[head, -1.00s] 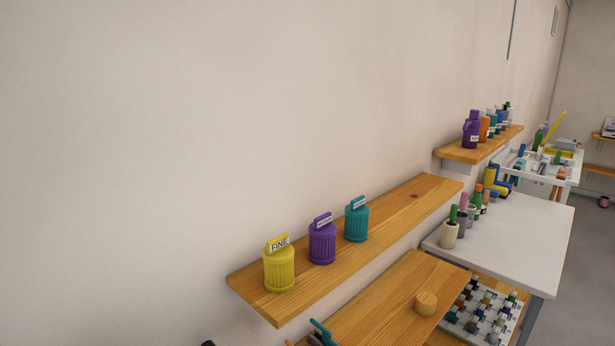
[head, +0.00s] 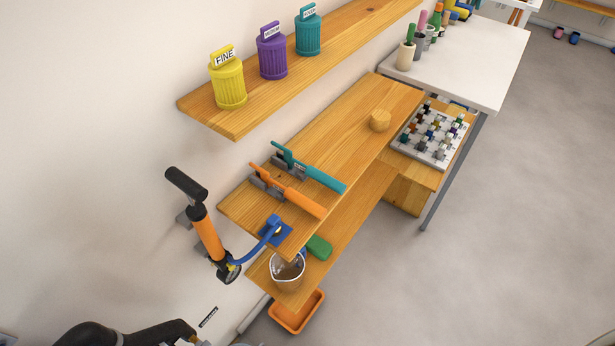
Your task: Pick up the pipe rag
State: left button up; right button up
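No item in the head view is plainly marked as the pipe rag. A flat dark-blue square (head: 275,232) lies at the near end of the middle wooden shelf, partly covered by the end of a blue hose (head: 250,254); I cannot tell if it is cloth. A green block-like item (head: 319,247) lies on the lower shelf, beside a clear cup with brown contents (head: 287,271). A dark part of my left arm shows at the bottom left, but its gripper fingers are not visible. My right gripper is out of view.
An orange pump with a black handle (head: 206,232) is by the wall. An orange tray (head: 297,311) sits below.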

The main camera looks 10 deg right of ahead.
aim_at(316, 246)
jog(key=u, duration=1.9)
jog(key=k+l+u, duration=0.15)
jog(key=u, duration=0.2)
jog(key=k+l+u, duration=0.15)
jog(key=u, duration=0.2)
jog(key=k+l+u, duration=0.15)
jog(key=u, duration=0.2)
jog(key=k+l, duration=0.2)
jog(key=k, duration=0.3)
jog(key=k+l, duration=0.2)
jog(key=k, duration=0.3)
